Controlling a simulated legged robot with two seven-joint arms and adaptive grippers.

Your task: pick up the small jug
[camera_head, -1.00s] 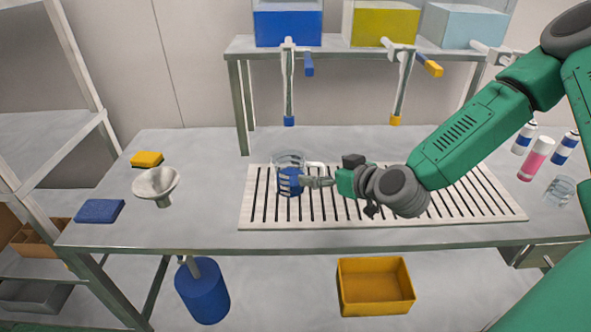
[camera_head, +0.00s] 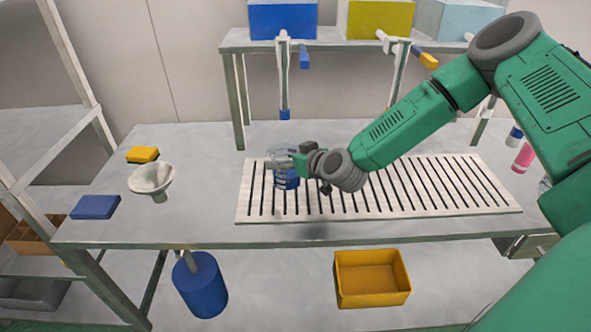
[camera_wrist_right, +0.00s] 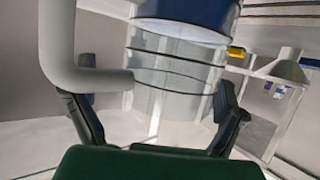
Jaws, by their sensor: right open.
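The small jug (camera_head: 287,182) is clear with a blue lower part and stands on the slatted rack. My right gripper (camera_head: 282,160) is at the jug's upper part and partly covers it. In the right wrist view, which is upside down, the jug (camera_wrist_right: 178,65) lies between the two spread fingers of the gripper (camera_wrist_right: 157,92). Its grey handle (camera_wrist_right: 62,45) shows at the left of that view. The fingers are open; whether either touches the jug I cannot tell. My left gripper is not in view.
A funnel (camera_head: 152,180), a yellow sponge (camera_head: 143,155) and a blue pad (camera_head: 95,207) lie left of the slatted rack (camera_head: 420,190). Dispensers hang from the shelf (camera_head: 330,45) behind. A pink bottle (camera_head: 523,156) stands at the right.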

